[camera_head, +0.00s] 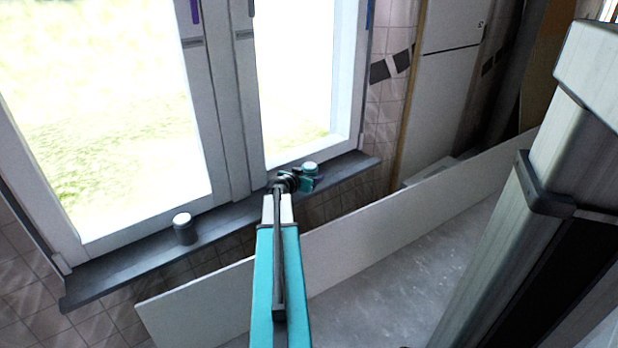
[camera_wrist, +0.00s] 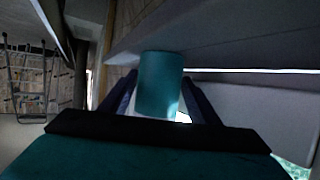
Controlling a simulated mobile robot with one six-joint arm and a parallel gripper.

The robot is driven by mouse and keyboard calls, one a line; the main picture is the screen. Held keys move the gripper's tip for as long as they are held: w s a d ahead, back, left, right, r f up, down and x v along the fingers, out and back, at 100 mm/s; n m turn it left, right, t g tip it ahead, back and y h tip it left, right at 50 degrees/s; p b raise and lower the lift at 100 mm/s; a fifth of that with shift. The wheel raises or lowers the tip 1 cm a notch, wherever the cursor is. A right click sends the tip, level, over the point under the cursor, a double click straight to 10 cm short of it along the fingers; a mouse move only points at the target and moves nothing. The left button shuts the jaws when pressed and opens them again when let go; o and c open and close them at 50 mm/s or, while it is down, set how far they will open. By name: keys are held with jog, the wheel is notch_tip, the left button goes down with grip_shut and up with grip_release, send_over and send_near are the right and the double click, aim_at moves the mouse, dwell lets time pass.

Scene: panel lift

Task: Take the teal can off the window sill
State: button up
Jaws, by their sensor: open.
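The teal can (camera_head: 310,168) has a pale top and is at the right part of the dark window sill (camera_head: 130,262). In the wrist view the teal can (camera_wrist: 160,84) is in the middle, between the two dark blue fingers. My gripper (camera_head: 306,182) is at the sill by the can, and its fingers hide part of the can in the head view. In the wrist view my gripper (camera_wrist: 160,92) is open, with a finger on each side of the can. I cannot tell whether either finger touches it.
A dark grey can (camera_head: 184,232) with a white top stands further left on the sill. Window frames (camera_head: 228,100) rise behind the sill. A long white panel (camera_head: 370,240) stands below and in front of it. A ladder (camera_wrist: 28,85) shows at the left in the wrist view.

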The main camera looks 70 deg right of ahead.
aim_at(308, 167)
jog(key=c, duration=1)
jog(key=shift+r, duration=0.15)
jog(key=shift+r+p, duration=0.55)
jog(key=shift+r, duration=0.3)
notch_tip(308, 167, up, 2)
jog(key=shift+r+p, duration=0.1)
jog(key=shift+p, duration=0.45)
jog(key=s+a+p, duration=0.2)
jog(key=a, duration=0.2)
jog(key=s+a+p, duration=0.2)
jog(key=a+p, duration=0.1)
jog(key=a, duration=0.1)
jog(key=s+a+r+p, duration=0.1)
jog(key=s+a+p, duration=0.2)
jog(key=shift+a+r, duration=0.1)
jog(key=shift+a, duration=0.3)
